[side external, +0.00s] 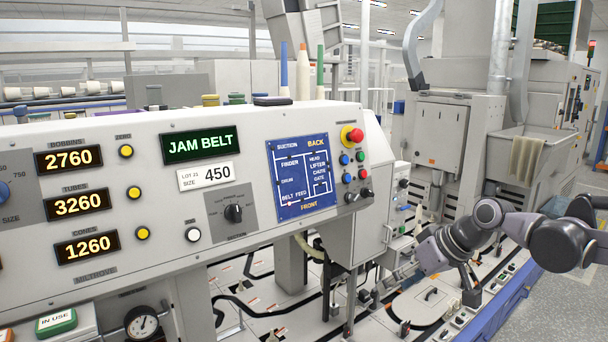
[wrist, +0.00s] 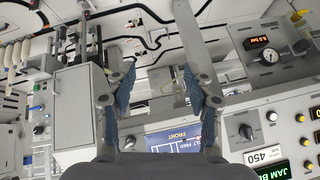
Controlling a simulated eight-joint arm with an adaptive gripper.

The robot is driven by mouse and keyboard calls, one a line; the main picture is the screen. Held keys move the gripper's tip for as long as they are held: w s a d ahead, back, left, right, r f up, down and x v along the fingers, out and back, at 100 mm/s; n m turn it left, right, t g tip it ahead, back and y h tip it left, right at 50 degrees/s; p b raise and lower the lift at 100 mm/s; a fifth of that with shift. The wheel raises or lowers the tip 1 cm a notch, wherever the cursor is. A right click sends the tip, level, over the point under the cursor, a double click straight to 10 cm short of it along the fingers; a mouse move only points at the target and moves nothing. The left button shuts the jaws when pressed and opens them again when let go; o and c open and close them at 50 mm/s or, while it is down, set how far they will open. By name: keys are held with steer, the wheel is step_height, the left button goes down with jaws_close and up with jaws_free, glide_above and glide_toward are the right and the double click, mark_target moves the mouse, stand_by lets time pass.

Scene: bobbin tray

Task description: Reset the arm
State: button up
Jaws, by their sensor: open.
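My gripper (wrist: 160,82) is open in the wrist view, its two blue-padded fingers spread apart with nothing held between them. The blue diagram sign (wrist: 178,140) on the control panel shows beyond and below the gap, partly hidden by the gripper. In the side external view my arm comes in from the right edge, and its gripper end (side external: 470,290) hangs low over the machine's deck, right of the control panel (side external: 240,255). The fingers are too small there to make out clearly.
The panel carries a red stop button (side external: 353,136), a dark knob (side external: 234,212) and a green "JAM BELT" display (side external: 201,145). A round gauge (side external: 142,324) sits below it. Grey cabinets (side external: 438,135) stand behind my arm. Open floor (side external: 575,310) lies at the lower right.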

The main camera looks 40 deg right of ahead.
steer(key=s+a+f+n+h, duration=0.1)
steer(key=s+a+f+n, duration=0.1)
steer(key=s+f, duration=0.2)
steer(key=shift+s+f, duration=0.35)
steer(key=shift+s, duration=0.4)
